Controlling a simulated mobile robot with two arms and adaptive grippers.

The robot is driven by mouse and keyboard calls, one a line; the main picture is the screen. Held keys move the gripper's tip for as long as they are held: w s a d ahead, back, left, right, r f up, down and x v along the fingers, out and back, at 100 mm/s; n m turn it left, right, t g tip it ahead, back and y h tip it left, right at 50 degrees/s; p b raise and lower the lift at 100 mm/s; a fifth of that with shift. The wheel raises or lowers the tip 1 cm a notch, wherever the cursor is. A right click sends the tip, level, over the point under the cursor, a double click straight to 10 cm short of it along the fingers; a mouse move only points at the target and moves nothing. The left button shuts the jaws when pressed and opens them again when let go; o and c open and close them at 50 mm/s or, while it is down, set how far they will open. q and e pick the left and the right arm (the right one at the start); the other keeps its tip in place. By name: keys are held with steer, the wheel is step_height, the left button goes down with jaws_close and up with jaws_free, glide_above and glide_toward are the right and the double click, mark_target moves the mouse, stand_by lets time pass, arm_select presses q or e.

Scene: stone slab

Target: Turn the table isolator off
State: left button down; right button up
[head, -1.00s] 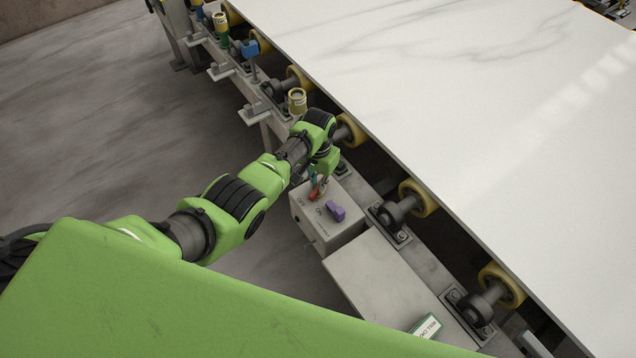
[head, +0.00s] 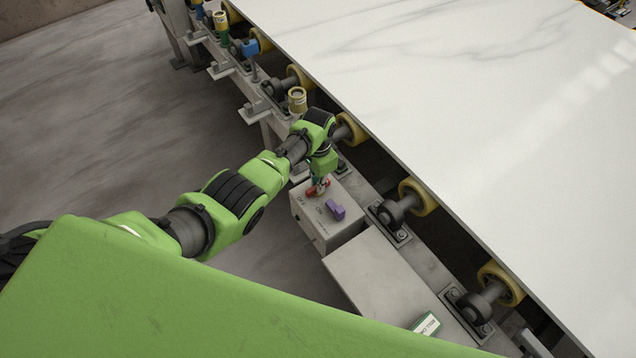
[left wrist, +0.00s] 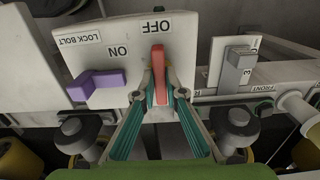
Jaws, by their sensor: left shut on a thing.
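The isolator is a pale grey box (head: 318,232) on the frame beside the slab, with a red handle (head: 314,190) on its top. In the left wrist view the red handle (left wrist: 159,75) points toward the OFF label (left wrist: 156,27); the ON label (left wrist: 120,51) is to its left. My left gripper (left wrist: 160,92) has its teal fingers on both sides of the handle, shut on it. In the head view my left gripper (head: 319,180) reaches down onto the handle and partly hides it. My right gripper is not in view.
A purple lock-bolt lever (head: 336,209) sits close beside the red handle. A grey switch (left wrist: 236,70) stands to the right in the wrist view. Yellow rollers (head: 418,198) and the white slab (head: 470,120) border the box. A green labelled item (head: 428,325) lies on the lower cover.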

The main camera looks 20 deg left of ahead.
arm_select(q)
steer(key=shift+w, duration=0.1)
steer(key=c, duration=2.1)
jaws_free()
step_height(320, 180, up, 12)
steer(key=shift+r, duration=0.1)
